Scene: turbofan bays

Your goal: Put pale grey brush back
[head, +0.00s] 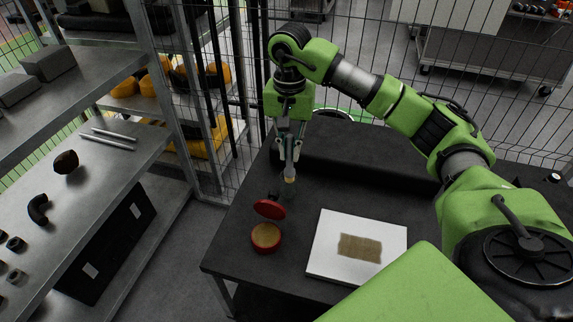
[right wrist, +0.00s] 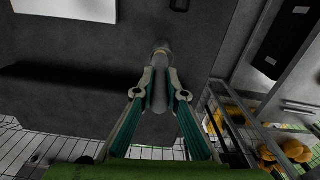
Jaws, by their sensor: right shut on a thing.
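My right gripper (head: 289,150) is shut on the pale grey brush (head: 290,172), above the back left part of the dark table. The brush hangs roughly upright, with a yellowish part near its lower end. My left gripper is not in view.
On the dark table (head: 235,245), an open red tin (head: 266,247) with tan contents stands in front of the brush. A white board (head: 325,265) bearing a brown patch (head: 360,248) lies to the right. A metal shelf (head: 75,190) stands left; wire fencing runs behind.

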